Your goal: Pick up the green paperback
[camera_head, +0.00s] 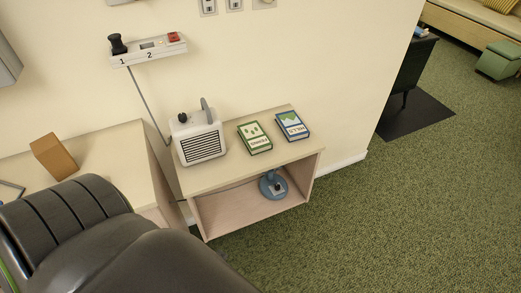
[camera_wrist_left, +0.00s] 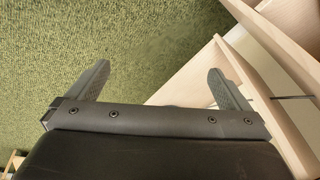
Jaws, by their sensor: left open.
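The green paperback (camera_head: 254,138) lies flat on top of a low wooden cabinet, with a white label on its cover. A blue book (camera_head: 292,126) lies just to its right with a small gap between them. My left arm fills the lower left of the head view, and its gripper is hidden there. In the left wrist view my left gripper (camera_wrist_left: 158,85) is open and empty, over green carpet and beside pale wooden panels. The green paperback is not in the wrist view. My right gripper is in neither view.
A white heater-like box (camera_head: 199,140) stands left of the green paperback on the cabinet (camera_head: 215,174). A blue round-based object (camera_head: 272,186) sits in the open shelf below. A brown block (camera_head: 54,157) rests on the left table.

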